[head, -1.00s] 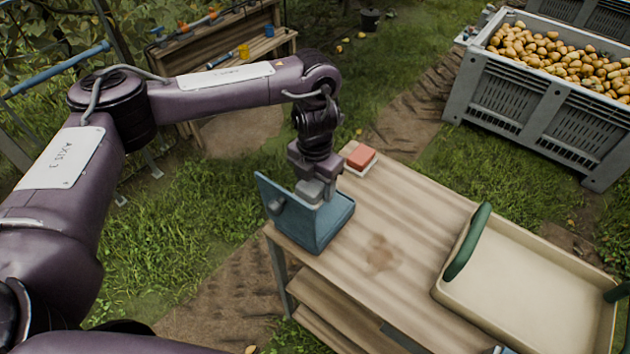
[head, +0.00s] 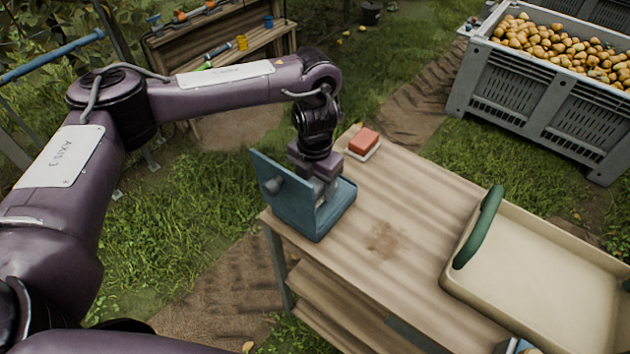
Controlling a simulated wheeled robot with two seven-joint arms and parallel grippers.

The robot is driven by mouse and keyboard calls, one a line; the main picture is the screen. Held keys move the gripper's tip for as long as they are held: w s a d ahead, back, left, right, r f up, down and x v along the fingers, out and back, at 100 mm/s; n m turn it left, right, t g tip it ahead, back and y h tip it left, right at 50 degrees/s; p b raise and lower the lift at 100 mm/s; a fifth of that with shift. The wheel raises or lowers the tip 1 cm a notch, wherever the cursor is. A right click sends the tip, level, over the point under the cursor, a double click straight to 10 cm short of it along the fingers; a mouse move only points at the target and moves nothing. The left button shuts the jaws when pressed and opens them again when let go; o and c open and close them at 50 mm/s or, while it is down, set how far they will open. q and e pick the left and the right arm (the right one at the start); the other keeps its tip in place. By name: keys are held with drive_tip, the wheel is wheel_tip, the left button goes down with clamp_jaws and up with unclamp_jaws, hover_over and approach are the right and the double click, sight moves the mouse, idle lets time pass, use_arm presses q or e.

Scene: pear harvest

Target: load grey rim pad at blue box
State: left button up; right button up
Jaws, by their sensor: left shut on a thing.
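The blue box (head: 283,199) stands at the left end of the wooden table, with its upright back plate and low tray open toward the right. A grey knob is on the plate. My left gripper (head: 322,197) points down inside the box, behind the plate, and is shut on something. The held thing and the fingertips are mostly hidden, so I cannot tell its shape or whether it is the grey rim pad. My right gripper is not in view.
A red block on a pale base (head: 364,143) lies at the table's far edge. A cream tray with green handles (head: 545,290) covers the table's right part. The table's middle (head: 400,215) is clear apart from a brown stain. A grey crate of pears (head: 545,105) stands behind.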

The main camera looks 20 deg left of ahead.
sight(315, 179)
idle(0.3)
use_arm(q)
drive_tip(key=shift+f+b, duration=0.3)
drive_tip(key=shift+f, duration=0.1)
idle(0.4)
drive_tip(key=shift+f, duration=0.2)
idle(0.9)
drive_tip(key=shift+r, duration=0.1)
wheel_tip(315, 179, up, 7)
drive_tip(key=p, duration=0.7)
idle(0.3)
idle(0.4)
